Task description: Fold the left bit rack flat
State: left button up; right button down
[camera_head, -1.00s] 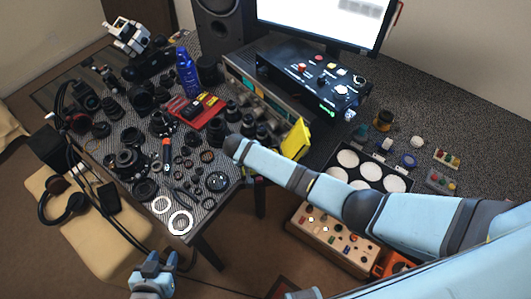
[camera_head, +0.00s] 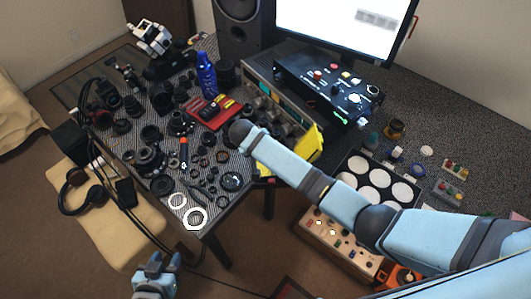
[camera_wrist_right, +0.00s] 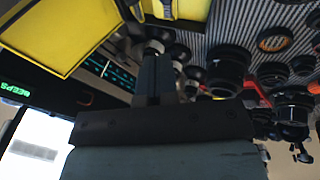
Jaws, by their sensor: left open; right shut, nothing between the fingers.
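A yellow panel (camera_head: 309,149) stands tilted at the table's right front edge, partly behind my right arm; a yellow panel (camera_wrist_right: 60,32) also fills the upper left of the right wrist view. I cannot tell whether it belongs to a bit rack; no rack is clearly recognisable. My right gripper (camera_wrist_right: 154,62) is shut and empty, with yellow parts on either side beyond its fingers; contact cannot be told. In the head view my right arm hides it. My left gripper (camera_head: 156,264) is open and empty, low in front of the table, away from the panel.
Lens parts and a red case (camera_head: 213,113) crowd the patterned table. A blue bottle (camera_head: 207,76), a control box (camera_head: 325,88) and a monitor stand behind. A tray of white discs (camera_head: 366,178) is at right.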

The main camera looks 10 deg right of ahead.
pick_arm(q)
jog(key=shift+w+r, duration=0.1)
jog(key=shift+w, duration=0.2)
pick_arm(e)
jog(key=v, duration=0.2)
jog(key=shift+s+a+r, duration=0.15)
jog(key=shift+a+r, duration=0.05)
jog(key=shift+r, duration=0.1)
pick_arm(q)
jog(key=shift+d, duration=0.1)
jog(key=shift+s, duration=0.15)
